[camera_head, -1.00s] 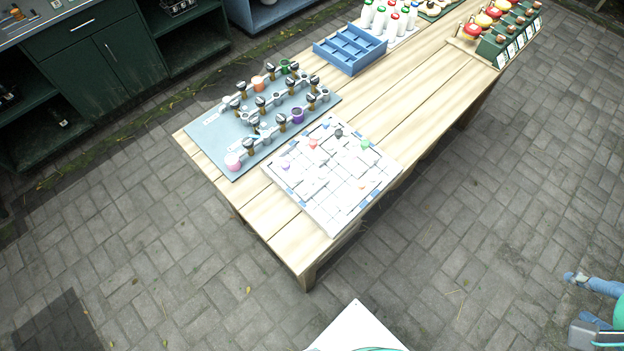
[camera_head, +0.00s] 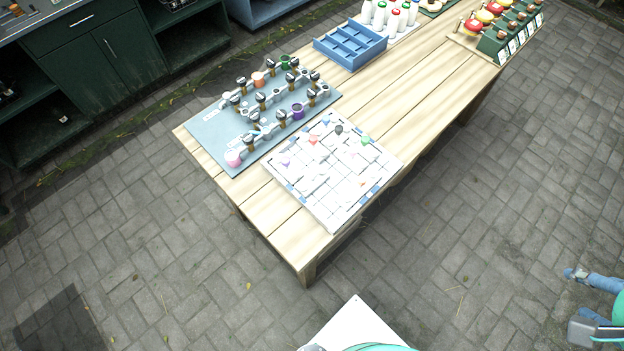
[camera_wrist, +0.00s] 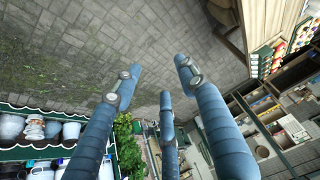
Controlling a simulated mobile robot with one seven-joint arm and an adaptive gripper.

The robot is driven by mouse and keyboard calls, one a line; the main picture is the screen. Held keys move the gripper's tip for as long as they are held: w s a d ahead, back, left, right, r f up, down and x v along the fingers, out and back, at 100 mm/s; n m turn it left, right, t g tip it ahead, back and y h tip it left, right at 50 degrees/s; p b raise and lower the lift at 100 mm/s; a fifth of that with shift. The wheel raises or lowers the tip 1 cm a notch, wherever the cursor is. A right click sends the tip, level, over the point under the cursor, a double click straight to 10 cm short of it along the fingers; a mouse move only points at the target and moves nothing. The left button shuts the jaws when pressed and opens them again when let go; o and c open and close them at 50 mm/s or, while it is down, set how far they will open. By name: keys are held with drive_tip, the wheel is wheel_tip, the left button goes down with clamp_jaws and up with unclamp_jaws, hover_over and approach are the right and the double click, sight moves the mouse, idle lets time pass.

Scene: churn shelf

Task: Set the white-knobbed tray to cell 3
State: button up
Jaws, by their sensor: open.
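A white board (camera_head: 318,208) with a grid of pale tiles lies on the near end of the wooden table. Small coloured knobs stand on it: green (camera_head: 365,139), dark (camera_head: 339,129), reddish (camera_head: 313,139) and purple (camera_head: 285,161). I cannot make out a white knob against the pale tiles, nor any cell numbers. My gripper (camera_wrist: 158,80) has its blue fingers spread and empty, over paving in the wrist view. In the head view part of it (camera_head: 588,279) shows at the right edge, well away from the table.
On the wooden table (camera_head: 420,118), a grey-blue panel (camera_head: 212,146) with several taps and cups lies left of the board. A blue divided box (camera_head: 350,47), white bottles (camera_head: 379,15) and a green rack (camera_head: 500,42) stand farther back. The paving before the table is clear.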

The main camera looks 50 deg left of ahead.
drive_tip(key=w+a+f+n+g, duration=0.15)
drive_tip(key=w+a, duration=0.25)
drive_tip(key=a, duration=0.5)
drive_tip(key=w+a+f+n+g+y, duration=0.15)
drive_tip(key=w+a, duration=0.25)
drive_tip(key=a, duration=0.6)
drive_tip(key=w+a+f+n, duration=0.2)
drive_tip(key=w+a, duration=0.2)
drive_tip(key=a, duration=0.5)
drive_tip(key=n+g+h+p, duration=0.2)
drive_tip(key=n+g, duration=0.1)
drive_tip(key=n, duration=0.1)
hover_over(313, 172)
wheel_tip(313, 172, down, 18)
drive_tip(key=shift+y, duration=0.25)
wheel_tip(313, 172, down, 14)
drive_tip(key=shift+r+b, duration=0.2)
drive_tip(key=shift+b, duration=0.9)
